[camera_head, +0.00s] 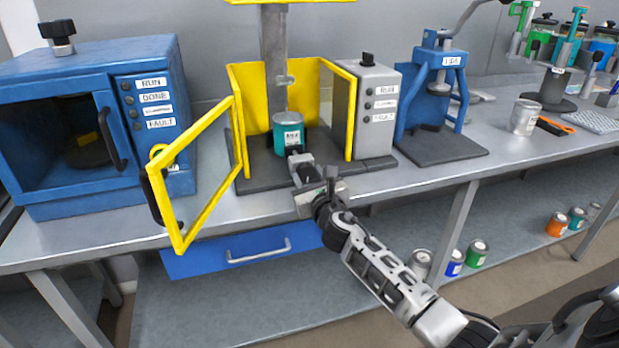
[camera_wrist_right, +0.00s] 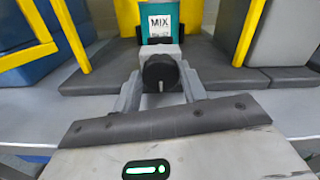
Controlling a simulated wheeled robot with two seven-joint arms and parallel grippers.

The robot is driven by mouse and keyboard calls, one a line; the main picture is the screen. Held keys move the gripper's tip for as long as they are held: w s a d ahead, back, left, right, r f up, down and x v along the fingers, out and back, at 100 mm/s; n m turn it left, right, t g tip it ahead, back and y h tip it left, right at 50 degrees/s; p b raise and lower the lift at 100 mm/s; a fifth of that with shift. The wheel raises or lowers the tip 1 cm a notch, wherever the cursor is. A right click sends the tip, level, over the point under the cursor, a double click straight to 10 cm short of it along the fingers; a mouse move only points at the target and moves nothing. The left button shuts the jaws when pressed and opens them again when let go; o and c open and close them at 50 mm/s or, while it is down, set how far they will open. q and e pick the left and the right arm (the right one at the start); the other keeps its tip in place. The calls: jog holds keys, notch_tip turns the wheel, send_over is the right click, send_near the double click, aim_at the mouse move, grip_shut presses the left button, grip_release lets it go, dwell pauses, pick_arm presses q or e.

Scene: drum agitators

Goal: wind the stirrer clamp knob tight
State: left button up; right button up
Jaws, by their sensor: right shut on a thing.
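The stirrer stand has a grey column (camera_head: 273,70) and a yellow guard whose framed door (camera_head: 209,178) stands open to the left. A teal can labelled MIX (camera_head: 287,133) stands upright inside; its lower part also shows in the right wrist view (camera_wrist_right: 160,22). In front of the can, the round black clamp knob (camera_wrist_right: 160,72) with a white pointer line faces me on a grey clamp block (camera_wrist_right: 160,52). My right gripper (camera_head: 300,164) is shut on the knob, with a finger at each side in the right wrist view (camera_wrist_right: 161,90). In the head view the gripper hides the knob. My left gripper is not in view.
A blue oven-like machine (camera_head: 60,90) stands left, near the open door. A grey control box (camera_head: 378,105) and a blue press (camera_head: 435,95) stand right. A silver can (camera_head: 524,117) is farther right. The bench front (camera_head: 400,180) is clear.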

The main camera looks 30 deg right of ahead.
jog(key=shift+m, duration=0.4)
